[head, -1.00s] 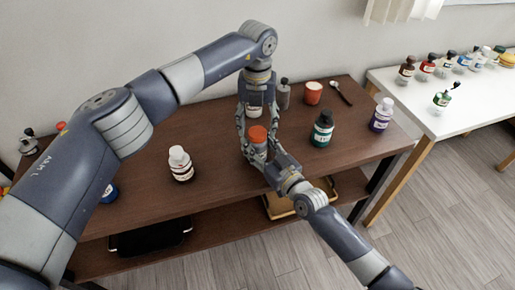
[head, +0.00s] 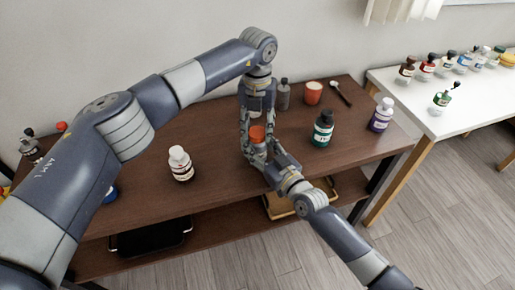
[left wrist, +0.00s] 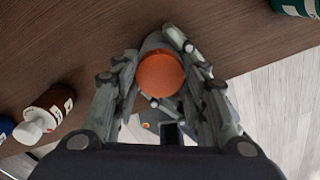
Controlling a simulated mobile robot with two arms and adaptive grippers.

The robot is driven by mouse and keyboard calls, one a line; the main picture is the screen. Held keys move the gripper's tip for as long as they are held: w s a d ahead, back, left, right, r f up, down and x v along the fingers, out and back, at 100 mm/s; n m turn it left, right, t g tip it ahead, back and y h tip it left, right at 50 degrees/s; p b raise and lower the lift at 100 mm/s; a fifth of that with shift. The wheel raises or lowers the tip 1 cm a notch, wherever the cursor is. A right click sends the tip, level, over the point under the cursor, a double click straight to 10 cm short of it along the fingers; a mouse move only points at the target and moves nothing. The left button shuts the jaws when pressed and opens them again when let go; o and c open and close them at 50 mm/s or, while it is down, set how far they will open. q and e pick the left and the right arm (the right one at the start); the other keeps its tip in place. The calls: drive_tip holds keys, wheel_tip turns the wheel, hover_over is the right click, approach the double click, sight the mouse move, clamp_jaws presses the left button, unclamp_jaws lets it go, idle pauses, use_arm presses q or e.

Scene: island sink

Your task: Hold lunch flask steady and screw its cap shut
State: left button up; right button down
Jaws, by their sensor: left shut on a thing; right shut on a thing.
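The lunch flask (head: 258,147) stands upright near the front edge of the brown table, with an orange cap (head: 257,132) on top. In the left wrist view the round cap (left wrist: 161,74) lies between my fingers, with a bit of grey flask behind it. My left gripper (head: 256,139) points down from above and is shut on the cap. My right gripper (head: 264,158) comes from the front right and is shut on the flask's body. The fingers hide much of the flask, and I cannot tell how far the cap is turned.
A white-capped brown bottle (head: 181,164) stands to the left. A green bottle (head: 322,129) and a purple-labelled bottle (head: 381,115) stand to the right. A grey bottle (head: 283,95), an orange cup (head: 313,93) and a dark spoon (head: 341,93) are behind. A white table (head: 465,105) holds several bottles.

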use_arm(q)
drive_tip(key=m, duration=0.3)
drive_tip(key=shift+m, duration=0.4)
drive_tip(key=o, duration=1.3)
drive_tip(key=shift+c, duration=0.2)
wheel_tip(320, 180, up, 12)
use_arm(e)
drive_tip(key=c, duration=0.7)
unclamp_jaws()
drive_tip(key=shift+c, duration=0.2)
